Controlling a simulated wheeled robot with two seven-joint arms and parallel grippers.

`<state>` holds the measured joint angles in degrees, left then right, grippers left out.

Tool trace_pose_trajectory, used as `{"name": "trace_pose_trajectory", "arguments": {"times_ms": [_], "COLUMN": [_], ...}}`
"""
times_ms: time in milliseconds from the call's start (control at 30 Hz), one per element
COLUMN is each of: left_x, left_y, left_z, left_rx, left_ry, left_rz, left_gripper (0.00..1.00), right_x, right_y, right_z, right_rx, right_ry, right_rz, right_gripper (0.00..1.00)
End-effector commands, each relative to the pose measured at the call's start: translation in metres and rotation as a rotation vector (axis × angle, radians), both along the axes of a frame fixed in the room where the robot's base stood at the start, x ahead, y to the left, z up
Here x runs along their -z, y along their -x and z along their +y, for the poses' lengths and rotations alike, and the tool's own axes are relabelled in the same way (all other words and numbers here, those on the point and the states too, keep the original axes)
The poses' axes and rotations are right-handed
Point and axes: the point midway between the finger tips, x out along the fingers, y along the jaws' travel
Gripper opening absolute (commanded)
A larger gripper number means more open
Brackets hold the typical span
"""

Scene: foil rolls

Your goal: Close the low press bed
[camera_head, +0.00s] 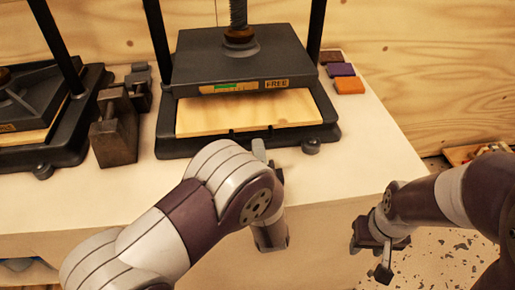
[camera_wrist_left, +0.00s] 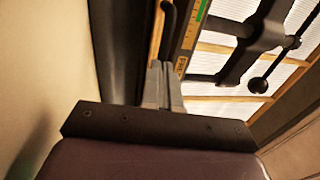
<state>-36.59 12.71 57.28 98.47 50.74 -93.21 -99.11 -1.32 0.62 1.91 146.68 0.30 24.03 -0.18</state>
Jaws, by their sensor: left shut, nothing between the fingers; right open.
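My left gripper (camera_wrist_left: 163,88) is shut and empty in the left wrist view, its grey fingertips just below a black curved handle (camera_wrist_left: 170,18). I cannot tell whether they touch. The handle lies by a narrow wooden strip (camera_wrist_left: 157,32) between a dark slab and a dark plate with an orange and green label (camera_wrist_left: 190,38). This may be the low press; its bed is not clear. My right gripper (camera_head: 372,252) is open and empty, right of the table front.
A press with a wooden bed (camera_head: 250,112) under a plate marked FREE stands on the table (camera_head: 345,185). Another press (camera_head: 35,120) is at left, with dark metal blocks (camera_head: 114,135) between them. Small coloured blocks (camera_head: 348,84) lie at right. A black ball-ended lever (camera_wrist_left: 258,86) shows in the left wrist view.

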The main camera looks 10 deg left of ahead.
Motion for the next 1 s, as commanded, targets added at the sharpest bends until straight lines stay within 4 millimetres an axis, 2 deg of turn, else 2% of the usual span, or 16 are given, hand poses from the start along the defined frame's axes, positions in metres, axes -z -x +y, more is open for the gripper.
{"name": "trace_pose_trajectory", "arguments": {"times_ms": [167,400,500,867,1000], "left_x": [0.000,0.000,0.000,-0.004,-0.017], "left_y": [-0.001,-0.036,-0.045,-0.047,-0.046], "left_z": [0.000,0.011,0.014,0.014,0.013], "left_rx": [-0.001,-0.005,-0.003,-0.003,-0.002], "left_ry": [0.001,0.003,0.002,0.004,0.005], "left_rz": [0.000,-0.001,-0.002,-0.007,-0.014], "left_gripper": [0.00,0.00,0.00,0.00,0.00], "right_x": [0.000,0.001,0.001,0.000,-0.002], "right_y": [0.000,0.000,0.000,0.000,0.000], "right_z": [0.000,0.000,0.000,0.000,0.000], "right_rx": [0.000,0.000,0.000,0.000,0.000], "right_ry": [0.000,0.000,0.000,0.000,0.000], "right_rz": [0.000,0.000,0.000,0.000,0.000], "right_gripper": [0.43,0.43,0.43,0.43,0.43]}}
